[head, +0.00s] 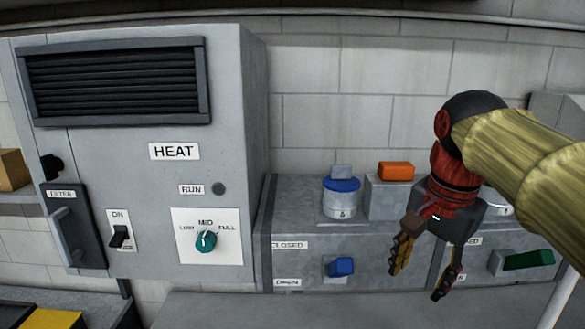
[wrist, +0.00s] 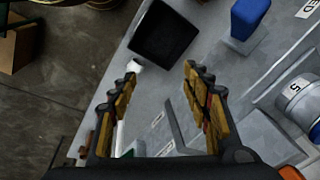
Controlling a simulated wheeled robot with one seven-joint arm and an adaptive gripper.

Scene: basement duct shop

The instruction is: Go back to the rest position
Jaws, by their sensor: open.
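My gripper (head: 418,279) hangs at the right of the head view, fingers pointing down, in front of the grey duct boxes. Its two dark fingers with worn yellow pads are apart. The wrist view also shows my gripper (wrist: 160,72) open, with nothing between the fingers. In the head view it is to the right of the blue handle (head: 340,266) and left of the green handle (head: 528,260). My forearm and gripper hide part of the right duct box and what stands on it.
A heater cabinet (head: 256,130) with a teal knob (head: 206,241) pointing near MID and a switch (head: 120,236) stands left. A blue-lidded canister (head: 341,202) and an orange block (head: 396,171) sit atop the duct. A black square (wrist: 166,32) and bare floor (wrist: 60,75) show in the wrist view.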

